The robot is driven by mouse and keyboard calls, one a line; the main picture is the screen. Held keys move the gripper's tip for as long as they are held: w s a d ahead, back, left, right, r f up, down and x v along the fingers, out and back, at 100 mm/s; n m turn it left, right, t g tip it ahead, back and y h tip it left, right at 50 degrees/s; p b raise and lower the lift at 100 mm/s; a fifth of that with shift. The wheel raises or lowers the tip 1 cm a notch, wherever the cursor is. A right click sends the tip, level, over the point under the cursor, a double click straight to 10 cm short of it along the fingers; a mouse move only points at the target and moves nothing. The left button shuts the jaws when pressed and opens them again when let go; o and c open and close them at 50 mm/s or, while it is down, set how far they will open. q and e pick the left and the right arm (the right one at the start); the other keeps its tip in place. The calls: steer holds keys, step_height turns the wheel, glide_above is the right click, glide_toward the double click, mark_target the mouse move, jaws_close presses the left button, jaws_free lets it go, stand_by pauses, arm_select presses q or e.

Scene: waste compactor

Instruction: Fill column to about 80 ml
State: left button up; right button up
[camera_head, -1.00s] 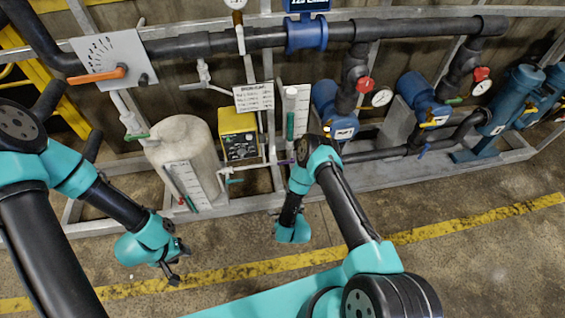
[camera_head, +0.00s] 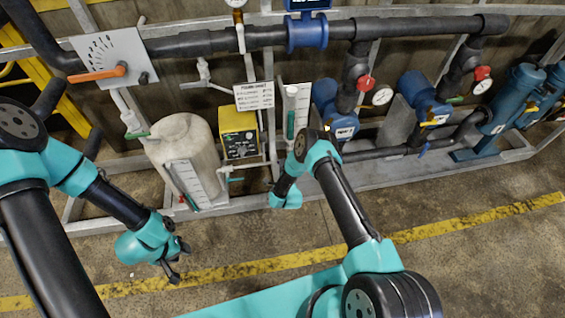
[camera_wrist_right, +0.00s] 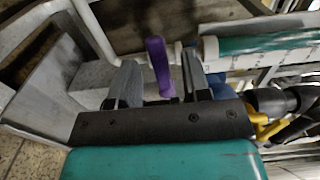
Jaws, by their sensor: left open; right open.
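The column (camera_head: 291,125) is a narrow clear tube with green liquid in front of a white scale board in the head view. Its green tube also shows at the right of the right wrist view (camera_wrist_right: 265,44). The level against the marks is too small to read. A purple valve handle (camera_wrist_right: 159,67) stands between the fingers of my right gripper (camera_wrist_right: 160,60), which is open with gaps on both sides of the handle. In the head view my right arm hides the handle. My left gripper (camera_head: 181,264) is open and empty above the floor at the left.
A beige tank (camera_head: 187,145) with its own scale and a yellow control box (camera_head: 238,135) stand left of the column. A white sign (camera_head: 254,96) hangs above the box. Blue pumps (camera_head: 333,112) and pipes stand to the right. The floor in front is clear.

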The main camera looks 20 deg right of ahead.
steer(key=shift+w+d, duration=0.15)
steer(key=shift+w, duration=1.2)
steer(key=shift+c, duration=0.2)
jaws_close()
